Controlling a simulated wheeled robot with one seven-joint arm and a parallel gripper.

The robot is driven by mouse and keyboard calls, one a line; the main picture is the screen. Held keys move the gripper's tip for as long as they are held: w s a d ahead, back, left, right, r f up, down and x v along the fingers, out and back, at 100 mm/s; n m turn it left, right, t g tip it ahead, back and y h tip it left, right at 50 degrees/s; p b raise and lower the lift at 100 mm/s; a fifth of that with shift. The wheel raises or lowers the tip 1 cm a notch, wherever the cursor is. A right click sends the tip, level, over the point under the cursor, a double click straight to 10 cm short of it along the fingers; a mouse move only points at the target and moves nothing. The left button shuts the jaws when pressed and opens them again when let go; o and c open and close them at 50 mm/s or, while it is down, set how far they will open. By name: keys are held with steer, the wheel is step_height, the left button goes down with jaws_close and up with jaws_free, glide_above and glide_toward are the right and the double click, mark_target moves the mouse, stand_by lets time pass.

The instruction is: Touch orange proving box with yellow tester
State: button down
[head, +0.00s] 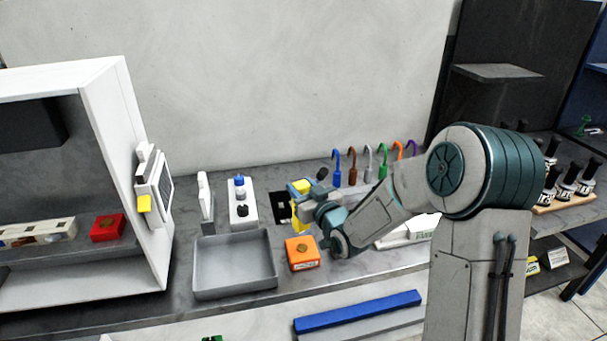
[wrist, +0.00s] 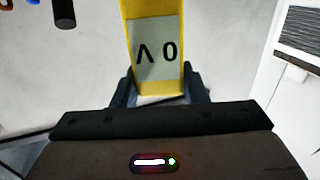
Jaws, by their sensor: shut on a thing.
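The orange proving box (head: 302,254) sits on the grey bench, just right of the grey tray, with a round brass-coloured spot on top and a white label on its front. My gripper (head: 303,203) is above and behind the box, apart from it. It is shut on the yellow tester (head: 301,186). In the wrist view the tester (wrist: 155,45) stands between the fingers (wrist: 158,90), with a pale label facing the camera. The tester's far end is outside the wrist view, and my gripper hides part of it in the head view.
An empty grey tray (head: 235,292) lies left of the box. A white cabinet (head: 125,150) stands at the left, with a red box (head: 107,228) inside. Several coloured hooks (head: 368,165) stand at the back.

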steer(key=shift+w, duration=0.4)
steer(key=shift+f, duration=0.15)
steer(key=shift+s+f, duration=0.15)
steer(key=shift+f, duration=0.2)
steer(key=shift+f+b, duration=0.8)
steer(key=shift+f, duration=1.6)
steer(key=shift+s+f+b, duration=0.15)
steer(key=shift+f+b, duration=0.65)
steer(key=shift+b, duration=0.4)
stand_by(0.8)
steer(key=shift+r, duration=0.1)
steer(key=shift+r+p, duration=1.25)
steer(key=shift+r, duration=2.4)
